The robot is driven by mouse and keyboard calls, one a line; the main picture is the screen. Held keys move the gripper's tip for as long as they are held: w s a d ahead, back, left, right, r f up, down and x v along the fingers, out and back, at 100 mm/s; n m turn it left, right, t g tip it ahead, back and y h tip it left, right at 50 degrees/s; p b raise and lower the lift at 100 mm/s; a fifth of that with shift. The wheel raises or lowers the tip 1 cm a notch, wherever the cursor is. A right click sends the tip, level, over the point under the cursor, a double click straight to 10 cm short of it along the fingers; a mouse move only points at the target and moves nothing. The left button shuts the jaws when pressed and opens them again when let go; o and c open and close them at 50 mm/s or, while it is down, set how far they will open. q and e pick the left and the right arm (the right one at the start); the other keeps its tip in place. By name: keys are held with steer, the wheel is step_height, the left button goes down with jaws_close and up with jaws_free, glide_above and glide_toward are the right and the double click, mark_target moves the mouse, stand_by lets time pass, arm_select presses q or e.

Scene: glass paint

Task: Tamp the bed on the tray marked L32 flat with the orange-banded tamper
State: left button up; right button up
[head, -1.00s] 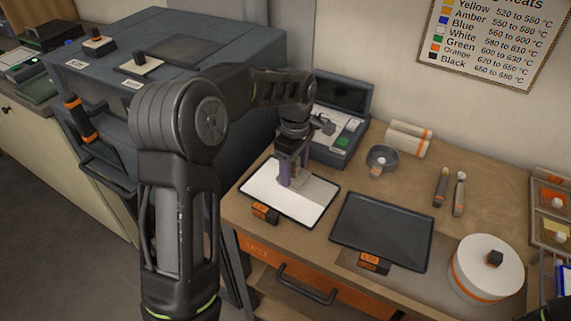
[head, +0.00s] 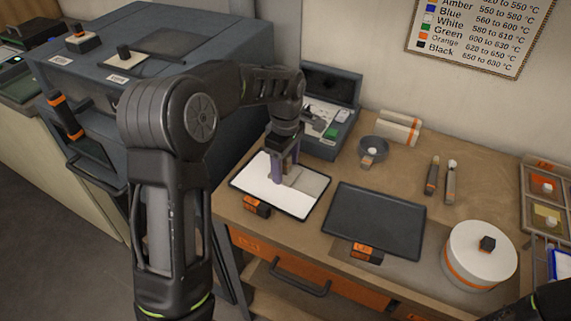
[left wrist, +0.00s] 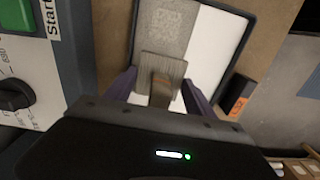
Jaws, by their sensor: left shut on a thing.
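My left gripper (head: 283,172) is shut on the tamper, over the left tray (head: 303,216). The bed (head: 259,178) is white on one side and grey, textured (left wrist: 168,25) on the other. The plate is over the grey side; whether it touches cannot be told. My right gripper is out of view.
A dark empty tray (head: 375,222) with a tag (head: 366,253) lies to the right. A control box (head: 330,112) is close behind the gripper.

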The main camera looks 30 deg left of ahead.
arm_select(q)
steer(key=shift+f, duration=0.35)
stand_by(1.1)
steer(key=shift+r+p, duration=0.7)
steer(key=shift+r, duration=0.5)
steer(key=shift+s+d, duration=0.15)
steer(key=shift+d, duration=2.95)
steer(key=shift+f, duration=0.15)
steer(key=shift+f+b, duration=0.65)
steer(key=shift+f, duration=0.1)
